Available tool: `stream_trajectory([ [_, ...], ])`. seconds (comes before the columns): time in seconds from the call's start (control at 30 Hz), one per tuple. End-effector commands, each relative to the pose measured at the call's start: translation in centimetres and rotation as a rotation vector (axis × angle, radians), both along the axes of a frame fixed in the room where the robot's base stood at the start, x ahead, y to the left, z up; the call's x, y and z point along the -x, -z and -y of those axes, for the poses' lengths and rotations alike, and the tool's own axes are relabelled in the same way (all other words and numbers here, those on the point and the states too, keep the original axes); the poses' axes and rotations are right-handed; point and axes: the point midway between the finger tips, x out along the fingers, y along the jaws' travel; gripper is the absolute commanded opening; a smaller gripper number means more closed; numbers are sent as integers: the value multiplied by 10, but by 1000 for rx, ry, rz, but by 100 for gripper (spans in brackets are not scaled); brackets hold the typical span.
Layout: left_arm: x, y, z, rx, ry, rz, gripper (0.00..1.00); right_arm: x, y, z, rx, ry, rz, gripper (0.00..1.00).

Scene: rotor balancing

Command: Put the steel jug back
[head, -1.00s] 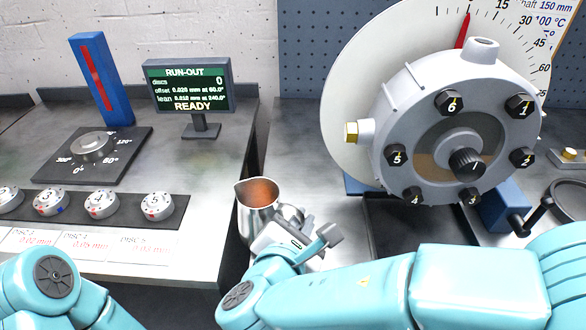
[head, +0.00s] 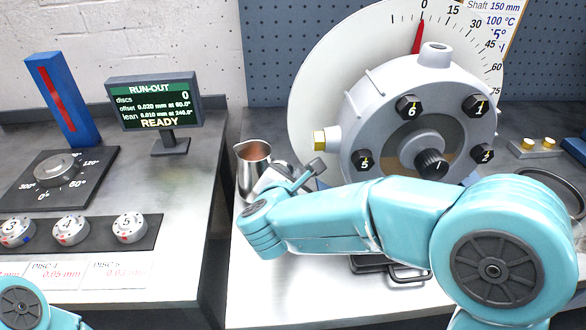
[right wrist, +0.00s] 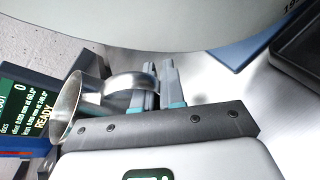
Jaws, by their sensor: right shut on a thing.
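The steel jug (head: 252,170) is upright near the left edge of the right-hand bench, left of the big rotor. Its open mouth shows a coppery inside. My right gripper (head: 300,178) is shut on the jug's handle, on the jug's right side. In the right wrist view the jug (right wrist: 80,108) lies left of the fingers (right wrist: 158,88), with its curved handle running between them. I cannot tell whether the jug's base touches the bench. My left gripper is out of view; only a piece of my left arm shows at the lower left.
The rotor (head: 405,125) with numbered bolts stands close to the right of the jug, before a white dial (head: 318,85). A gap separates the benches. The left bench holds a run-out display (head: 155,103), a blue post (head: 62,98), a dial plate (head: 55,172) and several discs (head: 129,228).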

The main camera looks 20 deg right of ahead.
Motion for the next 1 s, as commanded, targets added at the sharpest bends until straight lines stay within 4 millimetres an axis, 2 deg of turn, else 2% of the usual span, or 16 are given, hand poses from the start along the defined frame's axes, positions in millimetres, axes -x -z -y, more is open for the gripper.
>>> stream_trajectory([
  [0.3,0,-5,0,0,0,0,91,-32,-1,17,-1,4,2,0],
  [0.43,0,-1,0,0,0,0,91,-30,13,15,1,0,1,0],
  [0.87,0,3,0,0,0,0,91,-30,18,15,-1,1,3,0],
  [0.97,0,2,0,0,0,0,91,-30,18,15,0,1,-1,32],
  [1.0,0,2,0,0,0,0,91,-30,18,15,0,1,-1,35],
])
